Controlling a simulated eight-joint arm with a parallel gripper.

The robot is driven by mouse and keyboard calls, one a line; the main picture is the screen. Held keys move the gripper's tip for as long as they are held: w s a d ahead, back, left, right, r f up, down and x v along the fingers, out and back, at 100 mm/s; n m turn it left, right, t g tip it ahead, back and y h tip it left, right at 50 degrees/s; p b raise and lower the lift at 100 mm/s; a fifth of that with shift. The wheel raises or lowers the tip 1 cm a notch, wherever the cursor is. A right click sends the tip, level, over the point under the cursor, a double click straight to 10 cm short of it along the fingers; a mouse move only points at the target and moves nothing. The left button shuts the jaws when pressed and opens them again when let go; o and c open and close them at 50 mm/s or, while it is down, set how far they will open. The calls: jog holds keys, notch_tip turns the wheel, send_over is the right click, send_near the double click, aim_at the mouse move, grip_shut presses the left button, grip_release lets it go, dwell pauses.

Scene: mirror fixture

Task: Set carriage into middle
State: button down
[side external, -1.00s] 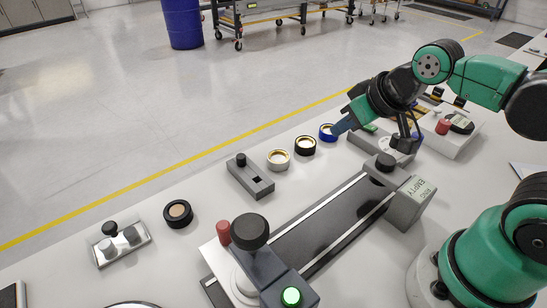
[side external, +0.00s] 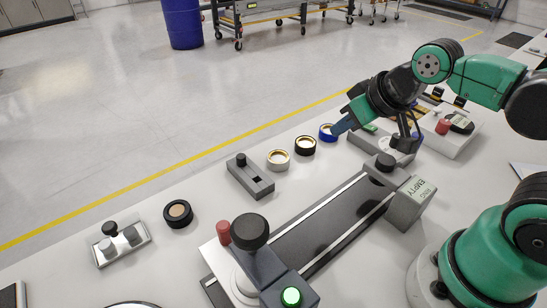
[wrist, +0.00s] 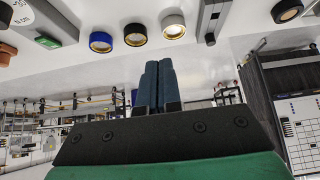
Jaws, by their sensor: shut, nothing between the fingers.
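A dark grey block with a large black knob (side external: 250,231) and a lit green button (side external: 291,297) sits at the near end of a long dark rail (side external: 325,228); it looks like the carriage. The middle of the rail is bare. A grey block labelled "RING EMPTY" (side external: 409,203) stands at the rail's far end, beside a smaller black knob (side external: 386,161). My gripper (side external: 337,128) is far from the large knob, by the blue ring (side external: 326,132). In the wrist view its blue fingers (wrist: 158,64) are together and empty.
A black ring (side external: 305,145) and a white ring (side external: 278,159) lie beside the blue one. A grey slotted block (side external: 250,176), a dark round piece (side external: 178,213) and a silver plate with knobs (side external: 121,243) lie to the left. A red knob (side external: 223,232) stands by the near block.

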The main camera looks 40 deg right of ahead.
jog(key=c, duration=1.1)
grip_release()
jog(key=shift+a, duration=0.1)
jog(key=o, duration=0.5)
jog(key=shift+w+a+r+n+g+y, duration=0.15)
jog(key=shift+w+a+n+g, duration=0.15)
jog(key=shift+a+n, duration=0.3)
jog(key=shift+w+a+r+n+g+y, duration=0.1)
jog(key=shift+w+a+n+g+y, duration=0.15)
jog(key=shift+a+n, duration=0.35)
jog(key=n+g, duration=0.6)
jog(key=n, duration=0.6)
send_over(223, 224)
jog(key=shift+h, duration=0.4)
notch_tip(223, 224, down, 5)
jog(key=shift+d+r, duration=0.1)
jog(key=shift+f+n, duration=0.2)
jog(key=shift+n, duration=0.1)
jog(key=shift+f, duration=2.65)
jog(key=shift+c, duration=0.3)
